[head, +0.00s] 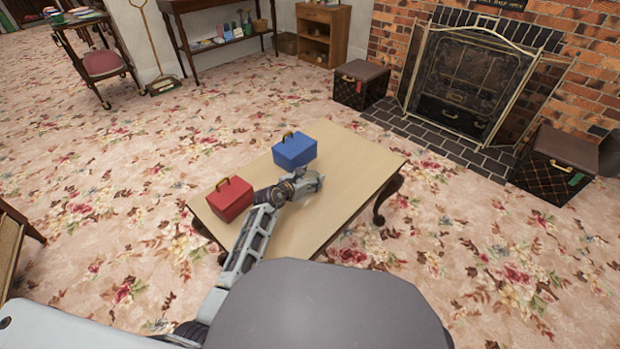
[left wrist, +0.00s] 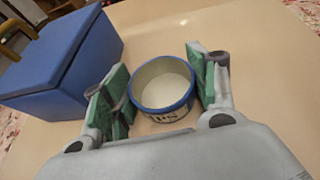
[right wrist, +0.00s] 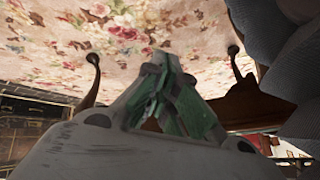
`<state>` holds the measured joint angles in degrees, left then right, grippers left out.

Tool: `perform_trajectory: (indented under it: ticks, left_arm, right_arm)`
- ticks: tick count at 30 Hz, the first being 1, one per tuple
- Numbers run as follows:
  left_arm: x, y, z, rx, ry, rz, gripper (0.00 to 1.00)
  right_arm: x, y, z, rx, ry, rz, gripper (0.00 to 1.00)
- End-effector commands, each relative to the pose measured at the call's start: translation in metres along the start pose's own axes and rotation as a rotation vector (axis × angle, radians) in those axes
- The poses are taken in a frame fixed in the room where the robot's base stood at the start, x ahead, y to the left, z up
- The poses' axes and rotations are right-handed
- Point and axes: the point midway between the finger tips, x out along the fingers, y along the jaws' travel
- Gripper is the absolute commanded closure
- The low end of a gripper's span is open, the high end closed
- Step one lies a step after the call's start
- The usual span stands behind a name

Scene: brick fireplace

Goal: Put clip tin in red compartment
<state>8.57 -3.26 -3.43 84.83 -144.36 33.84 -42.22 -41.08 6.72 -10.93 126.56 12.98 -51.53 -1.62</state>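The clip tin (left wrist: 162,84), a round open-topped tin with a blue rim and pale inside, stands upright on the table (head: 345,165). In the left wrist view it sits between the two green-padded fingers of my left gripper (left wrist: 158,78). The fingers are open, with a gap showing on the right; lettering shows on the tin's near side. In the head view my left gripper (head: 312,183) is low over the table and hides the tin. The red box (head: 230,200), with a handle and a closed-looking top, stands at the table's left end. My right gripper (right wrist: 165,85) is shut and empty.
A blue box (head: 294,150) with a brass-coloured handle stands at the table's far edge, just left of the tin in the left wrist view (left wrist: 65,65). The table's right part is clear. Dark trunks and a fireplace (head: 465,85) stand beyond, across flowered carpet.

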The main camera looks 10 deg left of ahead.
Motion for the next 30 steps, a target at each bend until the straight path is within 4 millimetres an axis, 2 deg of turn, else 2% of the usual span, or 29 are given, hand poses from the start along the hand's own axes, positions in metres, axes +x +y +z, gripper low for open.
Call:
perform_trajectory:
  ticks: [1,5,19,26,30]
  left_arm:
    - [0.000,0.000,0.000,0.000,0.000,0.000,0.35]
    - [0.000,0.000,0.000,0.000,0.000,0.000,0.20]
    - [-0.002,0.000,0.003,0.000,0.000,0.000,0.20]
    - [-0.015,0.000,0.003,0.001,0.001,0.001,0.20]
    - [-0.029,0.000,0.003,0.001,0.002,0.001,0.20]
  right_arm:
    - [0.000,0.000,0.000,0.000,0.001,0.000,1.00]
    - [0.000,0.000,-0.001,0.000,0.001,0.000,1.00]
    - [0.000,0.000,0.000,0.000,-0.001,0.001,1.00]
    - [-0.010,-0.001,-0.002,-0.010,-0.031,0.009,1.00]
    - [-0.024,-0.004,-0.017,-0.027,-0.043,0.015,1.00]
